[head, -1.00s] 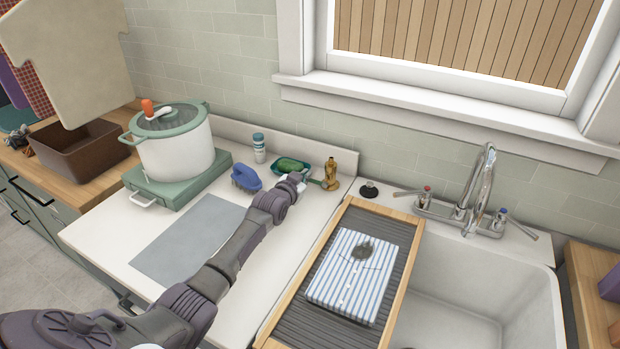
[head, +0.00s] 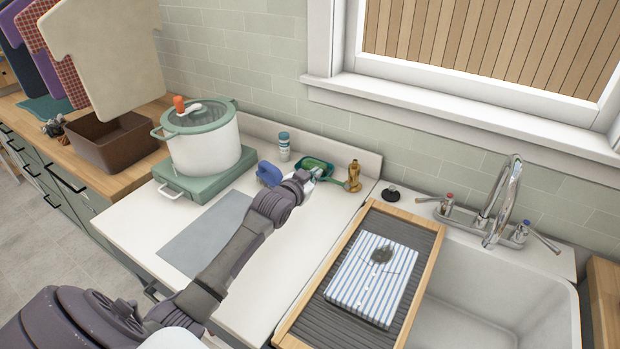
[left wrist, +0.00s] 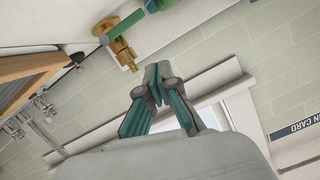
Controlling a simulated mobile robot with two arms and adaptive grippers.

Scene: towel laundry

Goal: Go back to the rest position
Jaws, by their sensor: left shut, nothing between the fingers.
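My left arm reaches from the lower left across the white counter in the head view. My left gripper (head: 318,173) is at its far end, small and partly hidden by the wrist, close to the green dish (head: 315,167). In the left wrist view the green fingers (left wrist: 158,72) meet at the tips, shut with nothing between them. My right gripper is in neither view.
A pot (head: 205,145) stands on a green stove (head: 180,185).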

